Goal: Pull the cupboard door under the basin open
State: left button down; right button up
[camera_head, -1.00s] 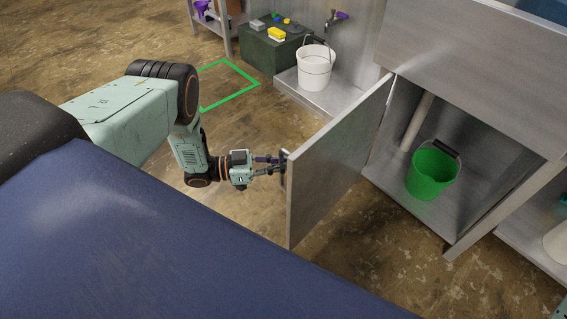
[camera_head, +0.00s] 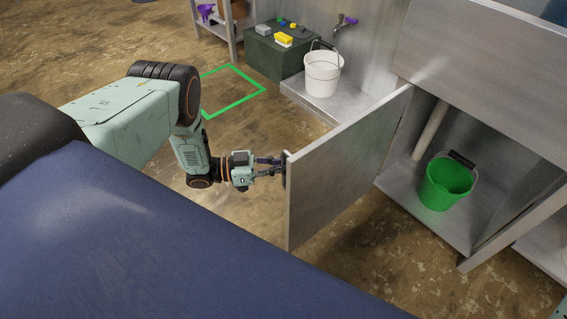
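The metal cupboard door (camera_head: 345,170) stands swung wide out from the cupboard under the basin (camera_head: 480,70). My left gripper (camera_head: 277,168) is at the door's free edge, its fingers around the dark door handle (camera_head: 286,168), which they partly hide. It appears shut on the handle. Inside the open cupboard, a green bucket (camera_head: 446,184) with a dark grip stands on the cupboard floor (camera_head: 420,205), beside a pale pipe (camera_head: 431,130).
A white bucket (camera_head: 322,74) stands on a metal ledge (camera_head: 318,104) below a tap (camera_head: 344,22). A dark green box (camera_head: 272,55) carries a yellow sponge and small items. A green square outline (camera_head: 232,92) marks the floor. Bare floor lies in front of the door.

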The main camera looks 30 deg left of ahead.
pick_arm(q)
jog(key=shift+s+a+f, duration=0.2)
jog(key=shift+a, duration=0.05)
dwell(0.3)
jog(key=c, duration=1.4)
grip_release()
jog(key=shift+r, duration=0.15)
jog(key=shift+c, duration=0.2)
jog(key=shift+o, duration=0.2)
jog(key=shift+w+d, duration=0.1)
jog(key=shift+w, duration=0.05)
jog(key=v, duration=1.2)
